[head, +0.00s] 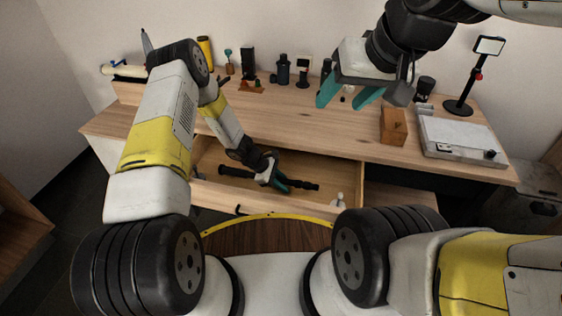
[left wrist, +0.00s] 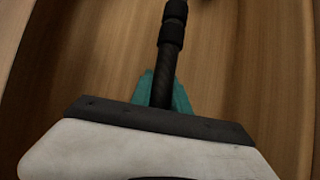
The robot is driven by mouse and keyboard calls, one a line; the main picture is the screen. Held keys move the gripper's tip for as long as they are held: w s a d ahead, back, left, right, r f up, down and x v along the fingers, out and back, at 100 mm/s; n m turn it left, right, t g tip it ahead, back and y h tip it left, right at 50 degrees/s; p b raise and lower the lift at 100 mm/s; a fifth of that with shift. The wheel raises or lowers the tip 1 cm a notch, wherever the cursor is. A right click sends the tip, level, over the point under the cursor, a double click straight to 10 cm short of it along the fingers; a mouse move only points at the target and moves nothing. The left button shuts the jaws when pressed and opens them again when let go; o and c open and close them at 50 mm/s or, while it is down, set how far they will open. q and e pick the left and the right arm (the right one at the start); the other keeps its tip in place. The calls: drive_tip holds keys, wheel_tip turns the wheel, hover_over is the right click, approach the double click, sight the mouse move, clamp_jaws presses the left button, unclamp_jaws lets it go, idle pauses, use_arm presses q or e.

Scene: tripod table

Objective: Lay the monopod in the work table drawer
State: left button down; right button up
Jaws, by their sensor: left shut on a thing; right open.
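The monopod (head: 237,172) is a long black stick that lies crosswise within the outline of the open work table drawer (head: 328,171). My left gripper (head: 280,184) is shut on the monopod; the teal fingers show around it. In the left wrist view the monopod (left wrist: 171,40) runs up from between the teal fingers (left wrist: 164,92), with the wooden drawer bottom (left wrist: 110,50) behind it. I cannot tell whether it touches the bottom. My right gripper (head: 349,96) is open and empty above the work table (head: 290,118).
A small white-topped thing (head: 338,200) is at the drawer's right front. A wooden block (head: 393,126), a flat white device (head: 457,137) and a black stand (head: 459,106) are on the table's right. Several bottles and small items line the back. A round yellow-rimmed wooden surface (head: 265,235) is in front.

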sight(277, 178)
use_arm(q)
drive_tip(key=c, duration=1.2)
unclamp_jaws()
drive_tip(key=shift+o, duration=0.2)
drive_tip(key=shift+a, duration=0.1)
drive_tip(key=v, duration=0.7)
drive_tip(key=shift+a+r, duration=0.1)
drive_tip(key=shift+r, duration=0.3)
